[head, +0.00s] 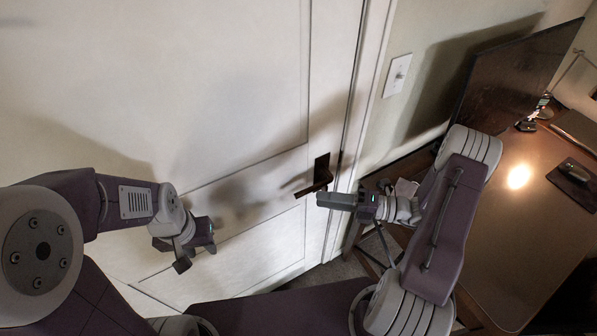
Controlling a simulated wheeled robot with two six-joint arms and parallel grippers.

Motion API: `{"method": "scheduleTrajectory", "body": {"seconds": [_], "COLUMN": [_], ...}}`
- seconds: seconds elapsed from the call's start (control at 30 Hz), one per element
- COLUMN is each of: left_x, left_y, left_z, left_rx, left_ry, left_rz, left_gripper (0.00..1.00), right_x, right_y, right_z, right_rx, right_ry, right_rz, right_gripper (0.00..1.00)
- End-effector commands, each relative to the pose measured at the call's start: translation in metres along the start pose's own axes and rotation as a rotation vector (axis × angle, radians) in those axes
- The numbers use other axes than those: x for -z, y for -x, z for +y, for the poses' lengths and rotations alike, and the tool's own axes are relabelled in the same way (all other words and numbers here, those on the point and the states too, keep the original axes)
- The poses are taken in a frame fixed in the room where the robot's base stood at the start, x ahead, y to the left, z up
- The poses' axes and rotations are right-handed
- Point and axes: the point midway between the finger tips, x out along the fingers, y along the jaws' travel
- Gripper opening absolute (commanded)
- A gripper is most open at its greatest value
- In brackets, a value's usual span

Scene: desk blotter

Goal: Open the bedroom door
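The white panelled door (200,90) fills the left and middle of the head view and looks shut against its frame (372,70). Its dark handle (321,170) is near the right edge, with a lever pointing left and slightly down. My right gripper (326,200) points left, just below and right of the lever. Whether it touches the lever, and whether its fingers are apart, I cannot tell. My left gripper (197,258) is in front of the lower door, well left of the handle, with its fingers apart and nothing between them.
A wooden desk (490,220) stands at the right, close to my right arm. It carries a dark monitor (515,75), a lamp (545,105) and a mouse (577,168) on a dark pad. A light switch (397,75) is on the wall right of the door.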

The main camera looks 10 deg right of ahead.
Motion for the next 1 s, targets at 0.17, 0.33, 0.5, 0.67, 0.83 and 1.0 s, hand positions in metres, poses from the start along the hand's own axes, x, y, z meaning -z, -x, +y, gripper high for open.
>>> {"method": "scheduleTrajectory", "body": {"seconds": [0.17, 0.33, 0.5, 0.67, 0.83, 1.0], "left_x": [0.0, 0.0, 0.001, 0.001, 0.001, 0.001], "left_y": [0.001, 0.004, 0.009, 0.012, 0.013, 0.013], "left_z": [0.0, 0.0, 0.0, 0.0, 0.0, 0.0], "left_rx": [0.0, 0.0, 0.0, 0.0, 0.0, 0.0], "left_ry": [0.0, 0.0, 0.0, 0.0, 0.0, 0.0], "left_rz": [-0.001, 0.0, 0.0, 0.0, 0.0, 0.0], "left_gripper": [0.36, 0.36, 0.36, 0.36, 0.36, 0.36], "right_x": [-0.014, -0.015, -0.017, -0.019, -0.02, -0.02], "right_y": [0.007, -0.011, -0.048, -0.074, -0.084, -0.084], "right_z": [-0.003, -0.001, 0.001, 0.001, 0.0, 0.0], "right_rx": [-0.034, -0.034, -0.033, -0.032, -0.032, -0.032], "right_ry": [-0.081, -0.078, -0.077, -0.076, -0.075, -0.075], "right_rz": [-0.086, -0.077, -0.074, -0.075, -0.077, -0.078], "right_gripper": [0.37, 0.37, 0.37, 0.37, 0.37, 0.37]}}
